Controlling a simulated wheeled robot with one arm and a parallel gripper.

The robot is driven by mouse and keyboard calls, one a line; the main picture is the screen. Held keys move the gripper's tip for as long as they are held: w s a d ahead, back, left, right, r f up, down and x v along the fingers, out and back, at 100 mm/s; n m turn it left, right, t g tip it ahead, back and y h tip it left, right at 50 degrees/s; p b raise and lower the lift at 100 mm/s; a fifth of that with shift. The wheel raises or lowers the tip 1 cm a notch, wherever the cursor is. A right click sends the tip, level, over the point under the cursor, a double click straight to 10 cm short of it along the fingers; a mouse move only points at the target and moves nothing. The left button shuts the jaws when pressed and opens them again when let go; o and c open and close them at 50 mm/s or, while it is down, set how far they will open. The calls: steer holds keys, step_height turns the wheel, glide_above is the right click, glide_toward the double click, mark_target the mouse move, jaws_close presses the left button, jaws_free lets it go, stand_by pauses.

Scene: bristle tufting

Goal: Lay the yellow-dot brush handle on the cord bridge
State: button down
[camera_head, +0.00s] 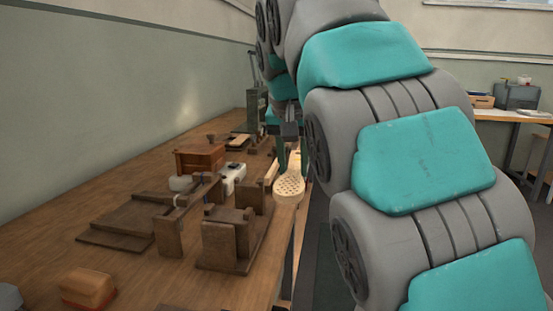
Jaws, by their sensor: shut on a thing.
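A pale wooden brush handle (289,187) with a perforated oval head is held in my gripper (291,168), near the right edge of the workbench. The gripper's dark green fingers are shut on it, and its head points toward the camera. No yellow dot is visible on it. To its left stand dark wooden fixtures: a post-and-bar frame (168,236) with a bit of white at its bar, and a block stand (220,243) on a flat base. I cannot tell for certain which of them is the cord bridge.
A reddish-brown wooden box (200,158) and a white object (233,176) stand behind the fixtures. A stepped dark board (125,225) lies left, and an orange-brown block (88,287) sits at the front left. My arm covers much of the right side.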

steer(key=a+f, duration=0.1)
steer(key=a, duration=1)
steer(key=shift+w+f+p, duration=0.4)
steer(key=shift+s, duration=0.1)
steer(key=shift+f, duration=0.1)
stand_by(1.0)
steer(key=shift+f+b, duration=0.9)
steer(key=shift+f, duration=0.25)
steer(key=shift+f, duration=0.55)
steer(key=shift+c, duration=0.3)
jaws_free()
stand_by(0.4)
steer(key=shift+r, duration=0.1)
